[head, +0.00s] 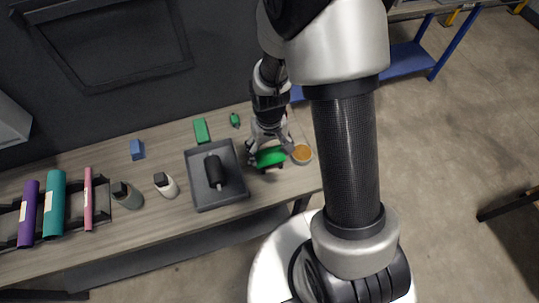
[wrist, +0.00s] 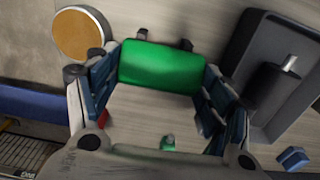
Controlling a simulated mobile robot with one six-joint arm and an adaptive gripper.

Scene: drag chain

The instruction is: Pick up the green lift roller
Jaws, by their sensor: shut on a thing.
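The green lift roller (head: 270,157) is a green block with small dark parts along its lower edge, at the right end of the table. In the wrist view the green lift roller (wrist: 160,67) lies across between my fingers, with two dark stubs on its far side. My gripper (head: 268,148) is shut on it, one finger at each end, as the wrist view of my gripper (wrist: 161,78) also shows. I cannot tell whether the roller is clear of the tabletop.
A round container with an orange-brown top (head: 302,153) is close right of the roller. A grey tray (head: 222,204) with a black roller (head: 214,171) stands left. Behind are a green box (head: 201,131) and a small green item (head: 235,120).

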